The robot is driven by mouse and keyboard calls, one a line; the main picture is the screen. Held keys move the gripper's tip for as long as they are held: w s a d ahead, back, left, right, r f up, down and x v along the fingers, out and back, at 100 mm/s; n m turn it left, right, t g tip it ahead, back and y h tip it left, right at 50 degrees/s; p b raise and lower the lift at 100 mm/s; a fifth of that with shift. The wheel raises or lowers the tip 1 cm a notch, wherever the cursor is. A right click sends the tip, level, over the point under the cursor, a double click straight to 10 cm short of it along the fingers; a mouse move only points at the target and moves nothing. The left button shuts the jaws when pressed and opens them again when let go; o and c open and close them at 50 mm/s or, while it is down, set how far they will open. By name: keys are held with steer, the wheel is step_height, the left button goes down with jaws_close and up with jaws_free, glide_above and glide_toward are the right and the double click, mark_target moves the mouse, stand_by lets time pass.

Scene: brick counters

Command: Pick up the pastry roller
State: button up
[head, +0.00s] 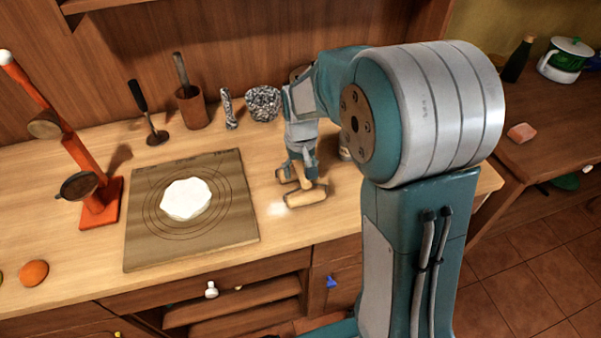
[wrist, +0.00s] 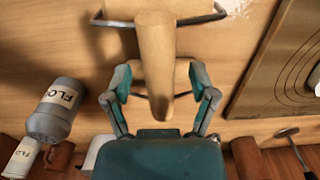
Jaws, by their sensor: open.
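The pastry roller (head: 305,197) is a pale wooden tool on the counter, right of the pastry board. In the head view my gripper (head: 302,165) is down over it and partly hides it. In the wrist view the roller's wooden handle (wrist: 155,45) runs between the two fingers of my gripper (wrist: 160,78). The fingers are apart, one on each side of the handle, with gaps visible. Wire brackets (wrist: 112,21) show at the roller's far end and behind the handle. The far roller head is cut off by the top edge.
The pastry board (head: 240,233) with white dough (head: 186,199) lies to the left. A wooden cup (head: 192,108) and a patterned bowl (head: 263,103) stand behind. A grey flour-labelled container (wrist: 55,108) stands near my gripper in the wrist view. An orange stand (head: 98,205) is at far left.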

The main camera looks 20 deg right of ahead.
steer(key=shift+f, duration=0.15)
jaws_close()
steer(key=shift+s+f, duration=0.1)
steer(key=shift+s, duration=0.05)
stand_by(0.4)
